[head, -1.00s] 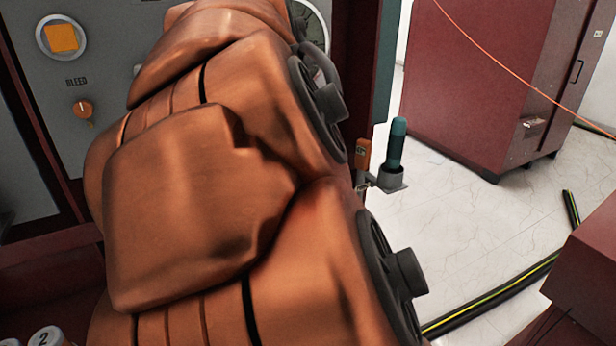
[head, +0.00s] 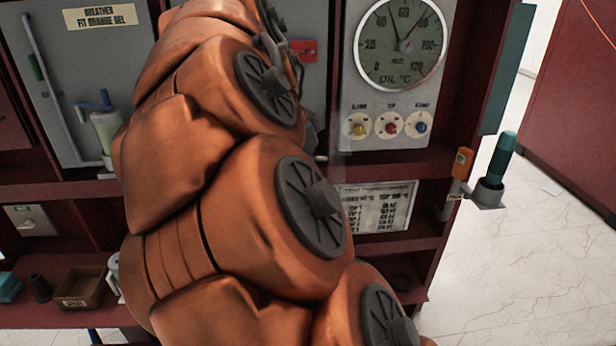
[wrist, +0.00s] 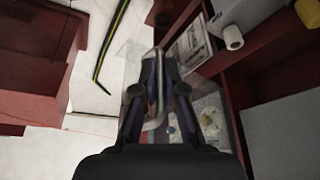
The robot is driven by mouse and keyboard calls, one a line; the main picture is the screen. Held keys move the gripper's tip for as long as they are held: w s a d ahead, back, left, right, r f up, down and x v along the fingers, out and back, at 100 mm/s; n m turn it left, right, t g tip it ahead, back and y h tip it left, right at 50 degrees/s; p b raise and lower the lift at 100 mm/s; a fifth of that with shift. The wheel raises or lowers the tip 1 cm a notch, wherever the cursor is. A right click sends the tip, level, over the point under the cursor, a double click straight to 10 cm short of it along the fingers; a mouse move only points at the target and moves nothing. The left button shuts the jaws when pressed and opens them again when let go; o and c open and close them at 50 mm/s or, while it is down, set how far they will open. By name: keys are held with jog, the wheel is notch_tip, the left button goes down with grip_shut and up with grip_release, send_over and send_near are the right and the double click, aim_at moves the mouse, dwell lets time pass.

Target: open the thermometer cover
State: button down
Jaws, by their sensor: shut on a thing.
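In the wrist view my gripper (wrist: 157,68) is shut on a pale loop-shaped handle (wrist: 154,124), which appears to belong to the thermometer cover. A faint see-through sheet, probably the cover (wrist: 131,52), shows beside the fingers; its exact angle is hard to tell. In the head view my orange arm hides most of the gripper and the handle.
Yellow, red and blue knobs (head: 389,125) sit below the dial. A printed placard (head: 382,205) is under them. A teal-handled tool in a holder (head: 490,190) juts out at the cabinet's right edge. Open floor (head: 520,270) lies to the right.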

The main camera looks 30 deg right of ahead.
jog(key=shift+w+r, duration=0.1)
jog(key=shift+w, duration=0.05)
jog(key=c, duration=1.2)
grip_release()
jog(key=shift+c, duration=0.2)
jog(key=shift+a, duration=0.1)
jog(key=v, duration=0.7)
jog(key=shift+r, duration=0.15)
jog(key=shift+a, duration=0.1)
jog(key=s+a+f+n+g+y+p, duration=0.1)
jog(key=s+a+f+n, duration=0.3)
jog(key=s+f+n, duration=0.4)
jog(key=s+a+f+n+g+y+p, duration=0.1)
jog(key=s+a+f+n+y+p, duration=0.2)
jog(key=s+f+n, duration=0.6)
jog(key=s+f+p, duration=0.1)
jog(key=s+f, duration=0.2)
jog(key=s, duration=0.2)
jog(key=shift+a, duration=0.4)
